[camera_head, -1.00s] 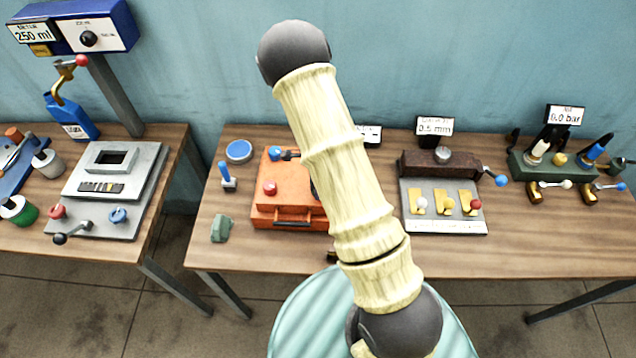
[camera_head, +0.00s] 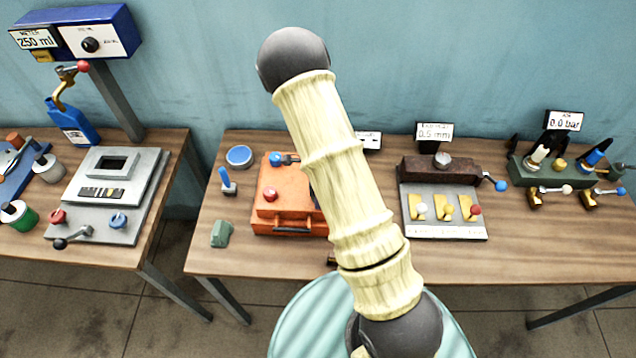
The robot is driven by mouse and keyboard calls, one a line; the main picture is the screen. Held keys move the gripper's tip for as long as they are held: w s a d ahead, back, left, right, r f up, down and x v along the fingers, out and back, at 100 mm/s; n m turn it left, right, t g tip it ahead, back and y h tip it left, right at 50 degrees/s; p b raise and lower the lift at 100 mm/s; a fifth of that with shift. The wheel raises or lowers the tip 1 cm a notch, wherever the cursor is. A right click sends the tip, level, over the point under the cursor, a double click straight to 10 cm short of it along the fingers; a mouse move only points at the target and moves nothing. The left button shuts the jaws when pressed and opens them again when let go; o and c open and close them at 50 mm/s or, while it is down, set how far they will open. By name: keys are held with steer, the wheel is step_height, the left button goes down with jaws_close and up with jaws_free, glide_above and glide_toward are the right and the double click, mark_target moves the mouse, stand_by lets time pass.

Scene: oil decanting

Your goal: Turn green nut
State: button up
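No part in the head view can be clearly made out as a green nut. Green things in view are a small grey-green block (camera_head: 221,234) at the front left of the middle table, a green-sided cylinder (camera_head: 20,214) at the far left edge, and a dark green fixture (camera_head: 553,173) with valves at the right. My gripper is not in view; only my cream-coloured arm shows, crossing the middle of the picture.
An orange case (camera_head: 285,205), partly hidden by my arm, stands on the wooden table (camera_head: 330,255). A grey plate with yellow levers (camera_head: 444,212) stands right of it. A grey machine (camera_head: 108,195) stands on the left table. A gap separates the tables.

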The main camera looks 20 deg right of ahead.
step_height(320, 180, up, 17)
steer(key=b, duration=0.1)
steer(key=shift+r+b, duration=0.2)
steer(key=shift+b, duration=0.15)
stand_by(0.5)
steer(key=s+n+t+b, duration=0.2)
steer(key=s+n+b, duration=0.2)
steer(key=s+n, duration=1)
steer(key=n, duration=0.7)
steer(key=shift+s+f+t, duration=0.25)
steer(key=shift+f+t, duration=0.05)
